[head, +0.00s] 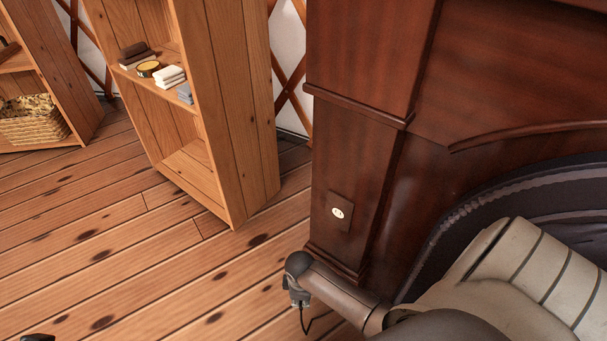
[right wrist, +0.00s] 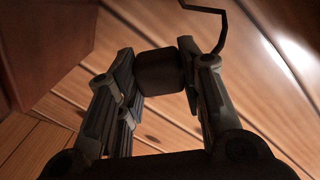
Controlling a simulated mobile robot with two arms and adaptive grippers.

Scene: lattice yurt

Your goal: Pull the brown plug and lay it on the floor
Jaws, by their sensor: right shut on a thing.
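My right gripper (head: 298,297) hangs low over the plank floor, in front of the dark wooden pillar. In the right wrist view its two fingers (right wrist: 165,85) are shut on the dark brown plug (right wrist: 158,72). A thin dark cord (right wrist: 218,12) runs from near the plug, and a bit of cord (head: 306,322) shows below the gripper in the head view. The plug is apart from the round white socket (head: 338,212) on the pillar, which is bare. A small dark sliver at the bottom left of the head view may be my left gripper (head: 38,338); its fingers cannot be made out.
A wooden shelf unit (head: 235,130) with folded cloths and a round tin stands left of the pillar (head: 365,150). A wicker basket (head: 35,122) sits in another shelf at far left. The plank floor (head: 130,255) between is clear.

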